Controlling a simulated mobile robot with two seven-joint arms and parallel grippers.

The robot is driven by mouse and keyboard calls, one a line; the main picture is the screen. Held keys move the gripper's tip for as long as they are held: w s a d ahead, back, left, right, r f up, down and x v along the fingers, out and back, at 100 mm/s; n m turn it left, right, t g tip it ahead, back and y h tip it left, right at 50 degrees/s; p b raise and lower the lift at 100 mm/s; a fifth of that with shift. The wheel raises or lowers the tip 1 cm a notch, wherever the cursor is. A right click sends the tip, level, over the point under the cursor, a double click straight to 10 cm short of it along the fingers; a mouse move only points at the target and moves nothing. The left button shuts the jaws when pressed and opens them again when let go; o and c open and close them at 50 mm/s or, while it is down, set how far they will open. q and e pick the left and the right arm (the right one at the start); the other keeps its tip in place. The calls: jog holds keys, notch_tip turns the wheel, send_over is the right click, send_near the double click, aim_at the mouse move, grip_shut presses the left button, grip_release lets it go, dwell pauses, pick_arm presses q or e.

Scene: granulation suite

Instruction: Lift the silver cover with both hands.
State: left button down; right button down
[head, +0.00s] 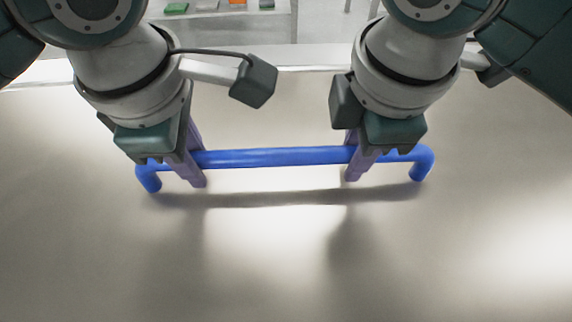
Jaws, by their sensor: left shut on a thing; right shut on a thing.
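The silver cover (270,260) fills most of the head view as a broad, smooth metallic surface. A blue bar handle (275,157) runs across it from left to right, with both ends bent down toward the cover. My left gripper (192,170) is shut on the handle near its left end. My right gripper (357,165) is shut on the handle nearer its right end. The purple fingers straddle the bar. The handle's shadow lies on the cover just below it. The cover's near and side edges are out of view, so I cannot tell whether it is raised.
Behind the cover's far edge, a pale shelf (220,12) holds small items, among them a green one (176,8) and an orange one (237,2). My two arms block much of the upper left and upper right. The cover's surface around the handle is bare.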

pick_arm(q)
jog(key=shift+r, duration=0.2)
pick_arm(e)
jog(key=shift+r, duration=0.2)
